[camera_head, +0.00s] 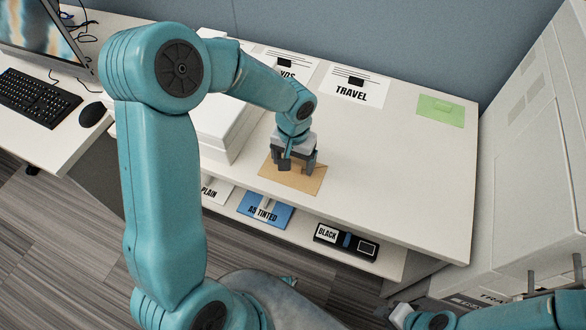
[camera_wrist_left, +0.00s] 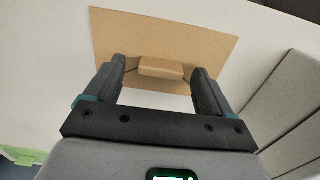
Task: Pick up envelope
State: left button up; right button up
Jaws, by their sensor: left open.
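A tan envelope (camera_head: 306,184) lies flat near the front edge of the white table. It fills the upper middle of the left wrist view (camera_wrist_left: 165,28), with a small raised tan block (camera_wrist_left: 161,68) on it. My left gripper (camera_head: 297,165) points down over the envelope and is open. In the left wrist view its two dark fingers (camera_wrist_left: 160,82) stand on either side of the block, with gaps showing. Whether the fingertips touch the envelope cannot be told. My right gripper (camera_head: 395,314) shows only partly at the bottom right, and its fingers are unclear.
White stacked boxes (camera_head: 225,128) stand left of the envelope. A TRAVEL card (camera_head: 352,88) and a green sheet (camera_head: 440,110) lie at the back. A lower shelf holds a blue tinted pack (camera_head: 266,211) and a black box (camera_head: 346,242). The table right of the envelope is clear.

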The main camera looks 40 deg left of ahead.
pick_arm(q)
jog(key=shift+c, duration=0.3)
jog(key=c, duration=1)
jog(key=shift+r, duration=0.1)
jog(key=shift+c, duration=0.2)
